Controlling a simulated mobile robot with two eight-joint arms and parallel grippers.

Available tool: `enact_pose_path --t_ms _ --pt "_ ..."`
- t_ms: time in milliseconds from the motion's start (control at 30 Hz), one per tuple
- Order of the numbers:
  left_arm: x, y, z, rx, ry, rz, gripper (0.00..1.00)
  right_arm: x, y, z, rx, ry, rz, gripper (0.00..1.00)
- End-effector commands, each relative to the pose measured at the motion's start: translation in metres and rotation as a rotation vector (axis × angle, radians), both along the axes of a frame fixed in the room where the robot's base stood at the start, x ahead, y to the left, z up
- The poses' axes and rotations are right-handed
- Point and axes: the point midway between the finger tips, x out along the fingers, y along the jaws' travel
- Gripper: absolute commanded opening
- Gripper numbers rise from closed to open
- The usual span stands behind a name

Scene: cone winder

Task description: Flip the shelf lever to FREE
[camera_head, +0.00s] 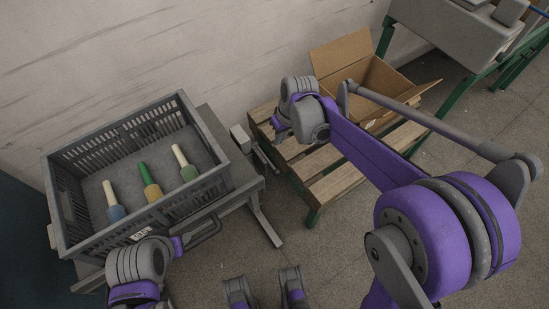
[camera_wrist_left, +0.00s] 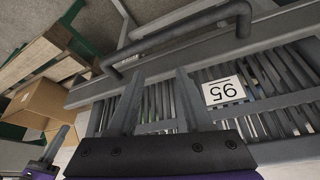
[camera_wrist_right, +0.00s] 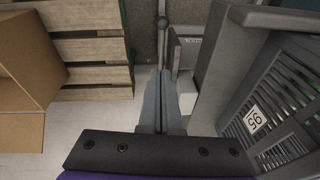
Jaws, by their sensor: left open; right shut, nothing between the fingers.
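A small grey box (camera_head: 240,138) sits at the right end of the shelf frame (camera_head: 222,125), beside the crate. The lever's setting cannot be told. My right gripper (camera_wrist_right: 160,100) is shut and empty; its fingertips point toward the lever, just short of it in the picture. Contact cannot be told. My left gripper (camera_wrist_left: 158,92) is open and empty near the shelf's bar handle (camera_wrist_left: 180,32).
A grey slatted crate (camera_head: 75,235) with several coloured cones stands on the shelf. A wooden pallet (camera_head: 335,185) holds an open cardboard box (camera_head: 345,55) to the right. A green-framed machine (camera_head: 450,35) stands at the back right. Floor between is clear.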

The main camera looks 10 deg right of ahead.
Motion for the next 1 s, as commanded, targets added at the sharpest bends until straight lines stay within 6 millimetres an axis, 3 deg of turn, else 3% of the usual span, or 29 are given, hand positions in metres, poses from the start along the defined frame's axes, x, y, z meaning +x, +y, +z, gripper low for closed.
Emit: enact_pose_path --t_ms 267,433,900,1000 --pt "0.000 0.000 0.001 0.000 0.000 0.000 0.50 0.000 0.000 0.000 0.000 0.000 0.000 0.00" --pt "0.000 0.000 -0.002 0.000 0.001 0.000 0.50 0.002 0.002 -0.010 0.000 0.000 0.000 0.00" --pt "-0.001 0.000 -0.020 0.000 0.007 0.000 0.50 0.016 0.015 -0.103 0.000 0.000 0.000 0.00" --pt "-0.001 0.000 -0.023 0.000 0.007 0.000 0.50 0.005 0.012 -0.114 -0.001 0.000 -0.001 0.00"
